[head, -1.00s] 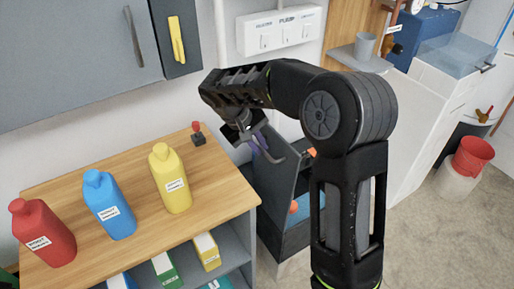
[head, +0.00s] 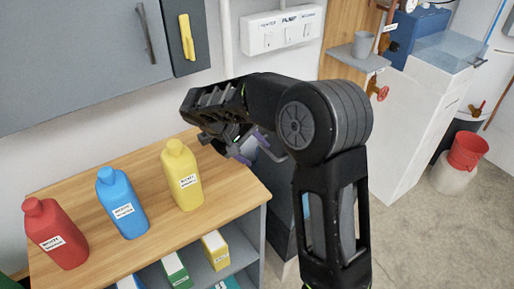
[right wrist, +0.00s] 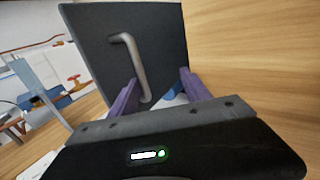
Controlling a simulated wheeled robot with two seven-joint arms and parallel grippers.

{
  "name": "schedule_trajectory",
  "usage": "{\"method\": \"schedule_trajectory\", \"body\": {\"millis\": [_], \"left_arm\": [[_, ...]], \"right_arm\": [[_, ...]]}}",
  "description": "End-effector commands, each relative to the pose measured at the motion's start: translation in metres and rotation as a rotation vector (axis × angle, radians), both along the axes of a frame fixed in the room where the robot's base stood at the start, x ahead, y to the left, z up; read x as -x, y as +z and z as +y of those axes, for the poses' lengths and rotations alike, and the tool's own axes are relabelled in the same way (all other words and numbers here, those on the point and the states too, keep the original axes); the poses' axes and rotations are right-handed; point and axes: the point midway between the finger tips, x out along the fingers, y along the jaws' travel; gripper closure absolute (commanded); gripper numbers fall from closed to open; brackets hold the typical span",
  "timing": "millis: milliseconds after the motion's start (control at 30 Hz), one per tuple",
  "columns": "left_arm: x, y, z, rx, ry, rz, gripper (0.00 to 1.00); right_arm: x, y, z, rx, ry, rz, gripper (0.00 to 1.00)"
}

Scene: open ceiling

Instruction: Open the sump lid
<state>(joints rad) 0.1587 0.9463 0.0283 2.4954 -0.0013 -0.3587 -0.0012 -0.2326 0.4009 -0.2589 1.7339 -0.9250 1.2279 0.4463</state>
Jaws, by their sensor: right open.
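The sump lid is a dark grey panel (head: 281,205) beside the right end of the wooden bench, mostly hidden behind my right arm in the head view. It looks raised, but its exact angle is hard to tell. In the right wrist view the lid (right wrist: 95,45) shows a bent grey handle (right wrist: 130,62). My right gripper (head: 258,152) is open near the lid's upper part. Its purple fingers (right wrist: 160,84) stand apart, with the handle's lower end showing between them, nearer the left finger. I cannot tell whether they touch. My left gripper is out of view.
The wooden bench (head: 110,195) carries red (head: 55,233), blue (head: 122,203) and yellow (head: 182,174) bottles left of the gripper. A wall switch box (head: 283,30) is above. A white cabinet (head: 405,130) stands to the right, with clear floor (head: 440,235) in front.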

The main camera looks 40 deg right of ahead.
Motion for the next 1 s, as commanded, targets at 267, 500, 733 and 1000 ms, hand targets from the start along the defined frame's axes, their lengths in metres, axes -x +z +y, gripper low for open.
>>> {"method": "schedule_trajectory", "body": {"millis": [267,500,733,1000], "left_arm": [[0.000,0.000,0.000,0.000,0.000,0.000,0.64],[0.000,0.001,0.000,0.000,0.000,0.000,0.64],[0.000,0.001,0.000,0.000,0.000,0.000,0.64],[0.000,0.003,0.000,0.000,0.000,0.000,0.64]], "right_arm": [[-0.003,0.000,0.009,-0.014,0.013,-0.006,0.67],[-0.003,0.009,0.014,-0.014,0.014,-0.008,0.67],[-0.003,0.039,0.032,-0.010,0.012,-0.008,0.67],[-0.002,0.065,0.045,-0.006,0.005,-0.004,0.67]]}}
